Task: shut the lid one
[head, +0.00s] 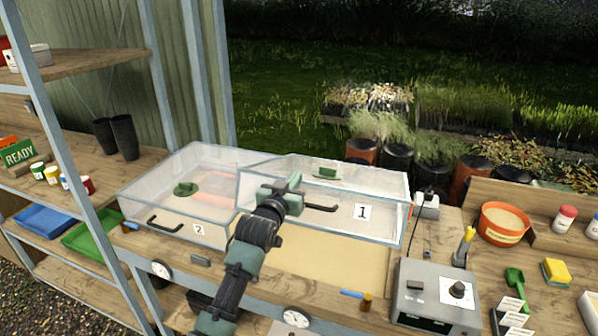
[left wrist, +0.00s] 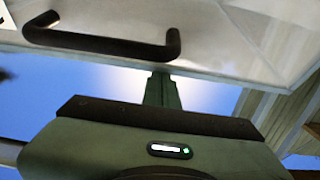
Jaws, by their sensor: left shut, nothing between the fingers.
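Lid one (head: 375,190) is a clear framed lid marked with a 1, and it stands raised at a tilt over a tan bed (head: 325,258). Its black bar handle (head: 320,208) also shows in the left wrist view (left wrist: 100,43), above my gripper. My left gripper (head: 292,186) is in front of the lid, just left of the handle in the head view. Its fingers are shut and empty, and they also show in the left wrist view (left wrist: 162,84). I cannot tell whether they touch the lid. My right gripper is not in view.
Lid two (head: 215,170) lies to the left, with its own handle (head: 165,224). A grey control box (head: 438,295) with a dial stands at the front right. An orange pot (head: 503,223) is on the right bench. A blue metal shelf post (head: 60,120) rises at left.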

